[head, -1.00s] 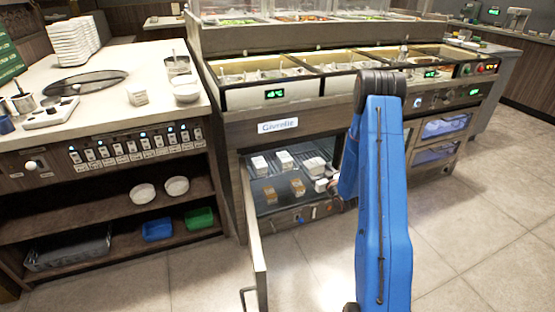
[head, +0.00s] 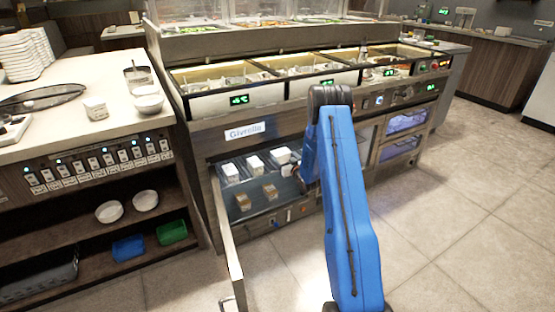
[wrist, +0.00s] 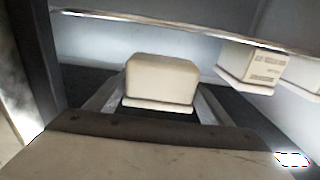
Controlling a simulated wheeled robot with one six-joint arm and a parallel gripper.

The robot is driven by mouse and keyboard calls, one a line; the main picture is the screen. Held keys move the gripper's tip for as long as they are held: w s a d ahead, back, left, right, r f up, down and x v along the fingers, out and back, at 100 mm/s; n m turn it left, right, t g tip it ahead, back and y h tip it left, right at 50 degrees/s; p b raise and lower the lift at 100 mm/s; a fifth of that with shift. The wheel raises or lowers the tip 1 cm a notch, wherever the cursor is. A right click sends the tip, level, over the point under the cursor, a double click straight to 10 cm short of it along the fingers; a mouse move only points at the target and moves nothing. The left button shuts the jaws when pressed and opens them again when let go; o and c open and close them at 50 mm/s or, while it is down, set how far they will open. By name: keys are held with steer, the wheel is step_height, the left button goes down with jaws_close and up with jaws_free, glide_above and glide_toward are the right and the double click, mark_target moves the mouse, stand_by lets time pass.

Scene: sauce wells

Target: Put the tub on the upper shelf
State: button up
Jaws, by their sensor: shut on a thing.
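A pale tub (wrist: 160,78) sits between my gripper's two fingers (wrist: 155,100) in the wrist view, which appears upside down. In the head view, the held tub (head: 281,156) is at about the upper shelf's level, at the right of two other white tubs, inside the open cold cabinet. The wrist view shows a gap between the tub and the shelf's edge (wrist: 190,26); it looks held clear of the shelf. My gripper (head: 299,174) is small and partly hidden by my blue arm in the head view.
Two white tubs (head: 230,172) (head: 256,164) stand on the upper shelf; they also show in the wrist view (wrist: 250,66). Two brownish tubs (head: 243,202) (head: 270,192) stand below. The open door (head: 232,262) sticks out at the left. Floor (head: 450,210) at right is clear.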

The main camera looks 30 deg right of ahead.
mark_target(278, 152)
steer(key=w, duration=0.3)
steer(key=shift+w+a, duration=0.1)
steer(key=shift+w, duration=0.25)
steer(key=shift+f, duration=1.7)
steer(key=shift+f, duration=0.1)
steer(key=o, duration=1.4)
steer(key=shift+s, duration=0.1)
steer(key=s, duration=1.1)
steer(key=shift+s+d, duration=0.2)
steer(key=shift+s, duration=0.2)
